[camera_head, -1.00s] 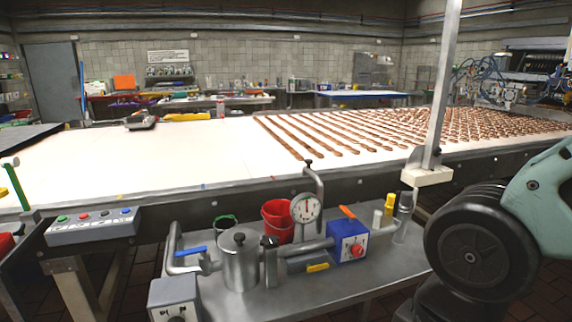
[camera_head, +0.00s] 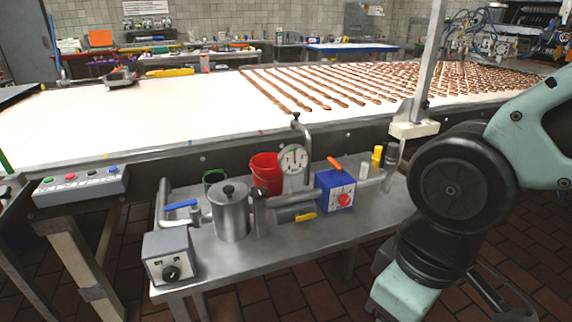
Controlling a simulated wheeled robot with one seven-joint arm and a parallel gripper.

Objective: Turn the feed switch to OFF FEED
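A grey box with a black rotary knob (camera_head: 170,262) stands on the front left corner of the steel side table. A few marks show around its knob, too small to read. A blue box with a red knob (camera_head: 335,192) stands further right on the same table, also with marks I cannot read. I cannot tell from the labels which one is the feed switch. My arm is at the right of the picture, apart from both boxes. My gripper cannot be made out in this view.
The steel table (camera_head: 270,262) also holds a metal pot (camera_head: 230,212), a red bucket (camera_head: 266,172), a round gauge (camera_head: 293,159) and pipes. A button panel (camera_head: 80,187) is at the left. A white conveyor (camera_head: 130,125) runs behind. The tiled floor in front is clear.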

